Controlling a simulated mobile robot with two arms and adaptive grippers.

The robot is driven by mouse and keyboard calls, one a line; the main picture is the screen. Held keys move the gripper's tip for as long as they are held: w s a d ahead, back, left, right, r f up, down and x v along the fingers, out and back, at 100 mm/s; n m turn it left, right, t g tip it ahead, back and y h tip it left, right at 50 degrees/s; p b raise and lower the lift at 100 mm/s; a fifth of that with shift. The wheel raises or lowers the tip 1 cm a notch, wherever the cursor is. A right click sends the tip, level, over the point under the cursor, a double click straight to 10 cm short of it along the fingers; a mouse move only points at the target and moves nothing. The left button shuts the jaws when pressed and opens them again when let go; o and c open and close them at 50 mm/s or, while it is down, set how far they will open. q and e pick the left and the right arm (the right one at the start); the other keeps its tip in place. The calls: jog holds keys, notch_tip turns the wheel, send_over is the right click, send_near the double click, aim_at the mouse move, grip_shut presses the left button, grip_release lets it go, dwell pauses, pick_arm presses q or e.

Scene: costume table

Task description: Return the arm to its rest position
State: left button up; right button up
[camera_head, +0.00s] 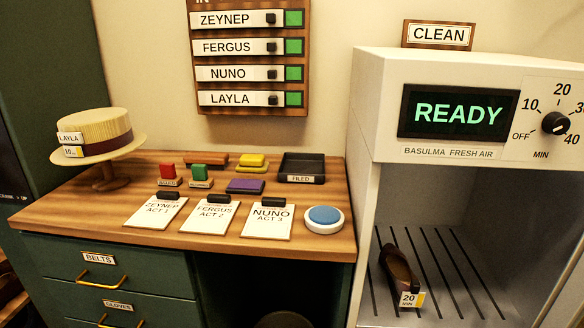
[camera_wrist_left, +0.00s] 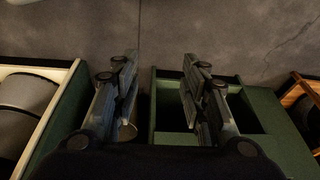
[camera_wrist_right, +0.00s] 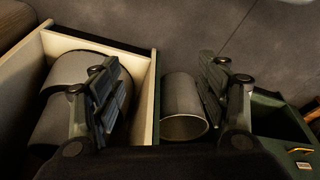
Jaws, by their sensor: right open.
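Neither of my arms shows in the head view. In the left wrist view my left gripper (camera_wrist_left: 160,85) has its two fingers apart with nothing between them, over the green cabinet and grey floor. In the right wrist view my right gripper (camera_wrist_right: 160,85) is open and empty. A grey cylinder (camera_wrist_right: 183,105) lies beyond its fingers, and I see no contact with it.
At right a white cabinet (camera_head: 450,80) reads READY, with a dark shoe (camera_head: 399,270) inside. Grey floor (camera_wrist_left: 225,35) is clear.

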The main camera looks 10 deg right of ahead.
pick_arm(q)
jog(key=s+f+g+p, duration=0.1)
jog(key=s+f+p, duration=0.4)
jog(key=f+p, duration=0.6)
pick_arm(e)
jog(key=s+f+g, duration=0.1)
jog(key=s+f, duration=0.4)
jog(key=f, duration=0.6)
pick_arm(q)
jog(key=s+a+f+p, duration=0.1)
jog(key=s+f+p, duration=0.1)
jog(key=s+p, duration=0.2)
jog(key=s+a+f+g+p, duration=0.1)
jog(key=s+p, duration=0.3)
jog(key=s, duration=0.7)
jog(key=shift+a+f+p, duration=0.4)
jog(key=shift+a+f, duration=0.05)
jog(key=shift+a, duration=0.15)
pick_arm(e)
jog(key=s+d+f, duration=0.1)
jog(key=s+f, duration=0.1)
jog(key=s, duration=0.5)
jog(key=s+d+f+g, duration=0.1)
jog(key=s+d+f, duration=0.1)
jog(key=s, duration=0.6)
